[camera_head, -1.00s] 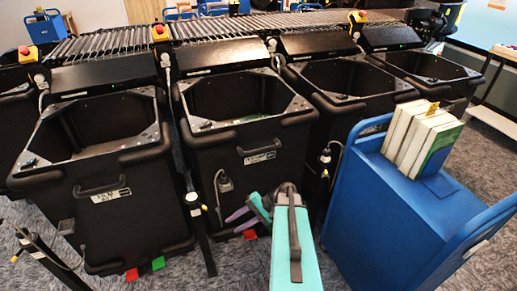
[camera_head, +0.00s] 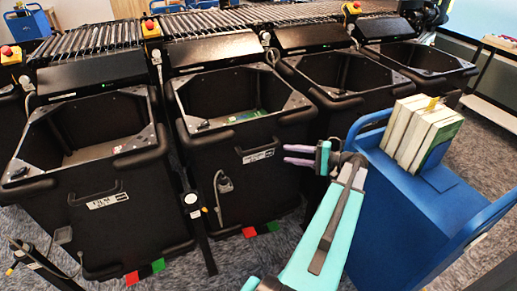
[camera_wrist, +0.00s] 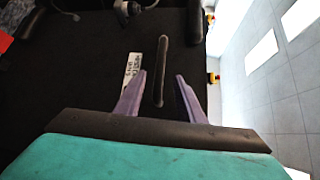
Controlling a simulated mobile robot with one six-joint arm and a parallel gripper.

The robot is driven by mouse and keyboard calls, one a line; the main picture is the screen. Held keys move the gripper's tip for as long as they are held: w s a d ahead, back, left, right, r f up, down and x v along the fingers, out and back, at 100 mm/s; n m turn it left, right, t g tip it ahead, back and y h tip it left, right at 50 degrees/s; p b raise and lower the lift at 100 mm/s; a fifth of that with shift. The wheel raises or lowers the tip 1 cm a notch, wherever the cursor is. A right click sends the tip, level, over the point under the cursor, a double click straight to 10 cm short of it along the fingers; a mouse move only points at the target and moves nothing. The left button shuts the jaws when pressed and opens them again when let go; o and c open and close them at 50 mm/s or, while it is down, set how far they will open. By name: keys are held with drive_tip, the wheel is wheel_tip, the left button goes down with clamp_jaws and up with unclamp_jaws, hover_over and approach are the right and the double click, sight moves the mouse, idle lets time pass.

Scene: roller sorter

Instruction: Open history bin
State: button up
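The bin (camera_head: 235,175) in the middle of the head view is a black open-topped box with a front handle (camera_head: 255,149) and a white label (camera_head: 258,157) below it; the label is too blurred to read surely. The handle also shows in the wrist view (camera_wrist: 163,60), with the label (camera_wrist: 132,70) to its left. My gripper (camera_head: 286,154) has purple fingers, is open, and points at the bin's front, just right of the handle in the head view. In the wrist view the handle's near end lies between the two fingers (camera_wrist: 161,76). Contact cannot be told.
Similar black bins stand to the left (camera_head: 90,200) and right (camera_head: 345,85) under a roller conveyor (camera_head: 230,22). A blue cart (camera_head: 400,210) with books (camera_head: 420,130) stands close at the right of my arm. A black post (camera_head: 197,225) stands before the bins. Carpet shows in front.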

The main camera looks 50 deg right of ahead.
sight(264, 150)
drive_tip(key=shift+r, duration=0.1)
idle(0.3)
drive_tip(key=p+x, duration=0.2)
drive_tip(key=x, duration=1.1)
drive_tip(key=shift+w+p, duration=0.35)
drive_tip(key=shift+p, duration=0.05)
clamp_jaws()
